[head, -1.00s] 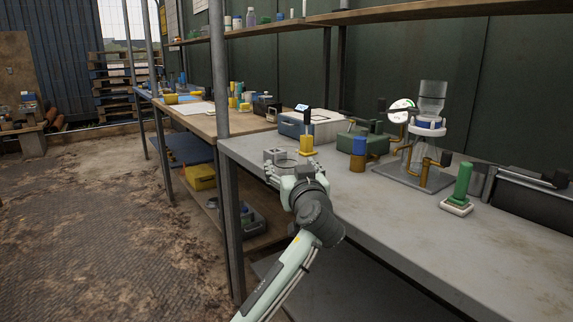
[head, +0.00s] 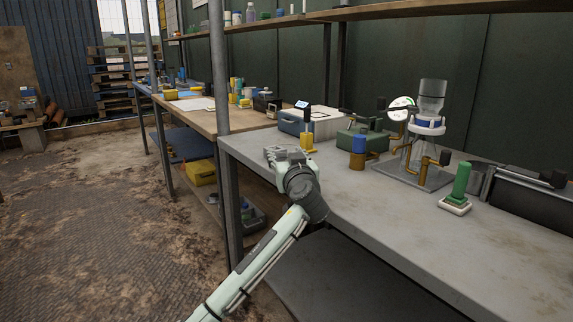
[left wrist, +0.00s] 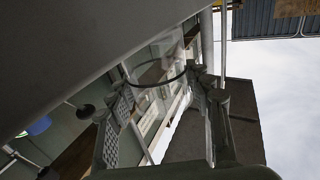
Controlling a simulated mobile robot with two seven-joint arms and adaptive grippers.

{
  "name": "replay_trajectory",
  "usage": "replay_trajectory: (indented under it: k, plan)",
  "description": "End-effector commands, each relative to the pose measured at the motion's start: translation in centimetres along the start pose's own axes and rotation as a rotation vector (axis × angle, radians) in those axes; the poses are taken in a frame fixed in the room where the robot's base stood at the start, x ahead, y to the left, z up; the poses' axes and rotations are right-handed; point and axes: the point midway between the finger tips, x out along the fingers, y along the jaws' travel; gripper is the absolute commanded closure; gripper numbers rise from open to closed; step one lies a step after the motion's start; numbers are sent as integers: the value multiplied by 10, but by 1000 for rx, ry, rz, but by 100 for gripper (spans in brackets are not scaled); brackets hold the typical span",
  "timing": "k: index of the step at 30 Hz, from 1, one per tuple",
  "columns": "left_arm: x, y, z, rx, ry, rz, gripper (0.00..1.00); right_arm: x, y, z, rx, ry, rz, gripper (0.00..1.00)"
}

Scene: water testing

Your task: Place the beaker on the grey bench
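My left gripper (head: 277,154) is at the left front corner of the grey bench (head: 400,220) in the head view, with its wrist in front of the bench's edge. In the left wrist view its two ridged fingers (left wrist: 160,92) stand on either side of a clear glass beaker (left wrist: 156,75) with a dark round rim, and appear shut on it. The glass is hard to make out against the background. In the head view the beaker is mostly hidden by the gripper, so I cannot tell whether it touches the bench. My right gripper is not in view.
A yellow-based meter (head: 307,143), a blue-topped brown bottle (head: 358,151), a glass apparatus on a stand (head: 428,125) and a green-handled tool (head: 459,188) stand along the bench. A metal post (head: 220,90) rises left of my gripper. The bench's front middle is clear.

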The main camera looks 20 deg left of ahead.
Motion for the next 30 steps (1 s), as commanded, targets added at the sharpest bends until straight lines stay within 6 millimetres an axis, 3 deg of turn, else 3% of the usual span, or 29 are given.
replay_trajectory:
  k: [1, 8, 17, 26, 30]
  plan:
    - [0, 0, 0, 0, 0, 0, 59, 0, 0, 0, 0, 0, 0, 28]
    - [0, 0, 0, 0, 0, 0, 86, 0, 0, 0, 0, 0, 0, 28]
    - [0, 0, -5, -2, 1, 0, 87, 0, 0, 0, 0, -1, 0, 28]
    - [0, 0, -45, -6, 3, 0, 87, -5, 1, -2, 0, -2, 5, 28]
    - [-12, -33, -62, -6, 3, -2, 87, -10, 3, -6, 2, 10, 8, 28]
